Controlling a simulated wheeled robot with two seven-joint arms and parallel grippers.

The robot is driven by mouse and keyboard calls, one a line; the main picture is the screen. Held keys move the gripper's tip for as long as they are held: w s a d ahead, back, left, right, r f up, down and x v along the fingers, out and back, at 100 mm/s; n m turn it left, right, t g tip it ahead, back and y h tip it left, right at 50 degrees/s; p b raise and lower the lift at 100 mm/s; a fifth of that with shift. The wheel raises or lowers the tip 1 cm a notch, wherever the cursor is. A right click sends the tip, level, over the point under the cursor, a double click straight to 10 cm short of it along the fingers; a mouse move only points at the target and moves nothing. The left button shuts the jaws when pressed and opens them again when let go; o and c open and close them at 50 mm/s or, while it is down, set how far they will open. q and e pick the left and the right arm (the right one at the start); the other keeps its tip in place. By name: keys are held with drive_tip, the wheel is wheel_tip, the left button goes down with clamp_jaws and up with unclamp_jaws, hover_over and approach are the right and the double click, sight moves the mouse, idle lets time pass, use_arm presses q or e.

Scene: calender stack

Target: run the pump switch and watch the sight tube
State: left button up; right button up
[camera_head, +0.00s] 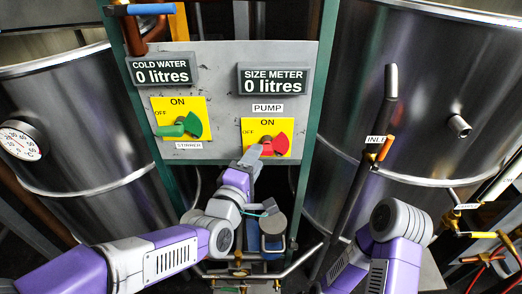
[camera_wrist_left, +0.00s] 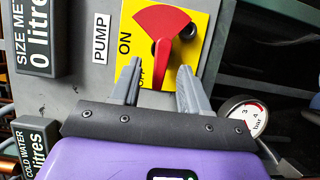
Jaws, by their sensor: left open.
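The pump switch (camera_head: 281,144) is a red lever with a fan-shaped plate on a yellow ON/OFF plate. In the left wrist view its red lever (camera_wrist_left: 162,62) points towards the partly hidden OFF mark. My left gripper (camera_head: 254,156) is open at the switch. In the left wrist view the fingers of the left gripper (camera_wrist_left: 159,84) stand on either side of the lever's end, with gaps visible. The size meter (camera_head: 273,80) above reads 0 litres. I cannot pick out the sight tube for certain. My right arm shows at lower right, its gripper out of view.
The green stirrer switch (camera_head: 180,126) sits left of the pump switch, under a cold water display (camera_head: 161,71) reading 0 litres. Large steel tanks stand on both sides. A dark pipe (camera_head: 356,185) with an INLET label runs right of the panel. A pressure gauge (camera_wrist_left: 246,115) is close to the left gripper.

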sight(269, 147)
use_arm(q)
drive_tip(key=shift+b+x, duration=0.4)
drive_tip(key=shift+x, duration=1.8)
clamp_jaws()
